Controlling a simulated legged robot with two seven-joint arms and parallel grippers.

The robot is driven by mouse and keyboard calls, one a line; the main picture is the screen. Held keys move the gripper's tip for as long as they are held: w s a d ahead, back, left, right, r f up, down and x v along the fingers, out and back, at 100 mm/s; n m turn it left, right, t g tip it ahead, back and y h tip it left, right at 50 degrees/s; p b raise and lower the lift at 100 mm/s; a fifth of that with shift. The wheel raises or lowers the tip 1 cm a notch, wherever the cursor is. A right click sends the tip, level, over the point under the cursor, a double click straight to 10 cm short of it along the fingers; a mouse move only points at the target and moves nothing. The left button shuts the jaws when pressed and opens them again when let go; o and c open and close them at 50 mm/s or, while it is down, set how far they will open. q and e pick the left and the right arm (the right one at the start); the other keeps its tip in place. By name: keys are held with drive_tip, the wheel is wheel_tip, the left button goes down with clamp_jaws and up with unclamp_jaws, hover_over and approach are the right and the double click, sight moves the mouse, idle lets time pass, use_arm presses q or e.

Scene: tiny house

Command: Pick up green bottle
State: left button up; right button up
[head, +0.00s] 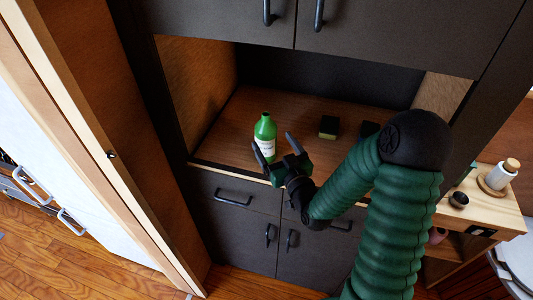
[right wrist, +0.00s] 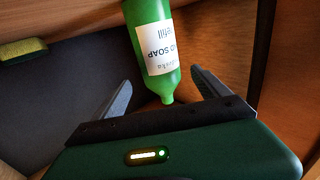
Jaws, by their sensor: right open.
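The green bottle (head: 265,130) stands upright on the wooden shelf of the dark cabinet, near its front edge, with a white label facing out. My right gripper (head: 273,146) is open just in front of the bottle, its two fingers pointing toward it. In the right wrist view the bottle (right wrist: 153,45) shows upside down, its neck between the two open fingertips (right wrist: 159,84). I cannot tell whether a finger touches it. The bottle's base is cut off in the wrist view. My left gripper is not in view.
Upper cabinet doors (head: 350,20) hang above the niche, and drawers (head: 235,192) sit below. A wooden side table (head: 490,213) stands at the right.

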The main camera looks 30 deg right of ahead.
sight(269, 139)
drive_tip(key=w+f+b, duration=0.1)
drive_tip(key=b, duration=0.2)
drive_tip(key=shift+w+d, duration=0.15)
drive_tip(key=shift+w+r+p, duration=0.2)
drive_tip(key=shift+w+r, duration=0.1)
drive_tip(key=shift+w, duration=0.35)
drive_tip(key=shift+w+r+p, duration=0.15)
drive_tip(key=shift+w+r, duration=0.1)
drive_tip(key=shift+w, duration=0.7)
drive_tip(key=w, duration=0.1)
drive_tip(key=w+d, duration=0.1)
drive_tip(key=w, duration=0.1)
drive_tip(key=w+f, duration=0.1)
drive_tip(key=w, duration=0.1)
drive_tip(key=shift+w+d+f+p, duration=0.1)
drive_tip(key=shift+d+p, duration=0.2)
drive_tip(key=shift+p, duration=0.1)
drive_tip(key=shift+a, duration=0.2)
drive_tip(key=c, duration=0.5)
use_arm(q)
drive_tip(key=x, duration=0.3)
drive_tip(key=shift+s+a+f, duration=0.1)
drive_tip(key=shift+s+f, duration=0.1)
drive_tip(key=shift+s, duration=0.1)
use_arm(e)
clamp_jaws()
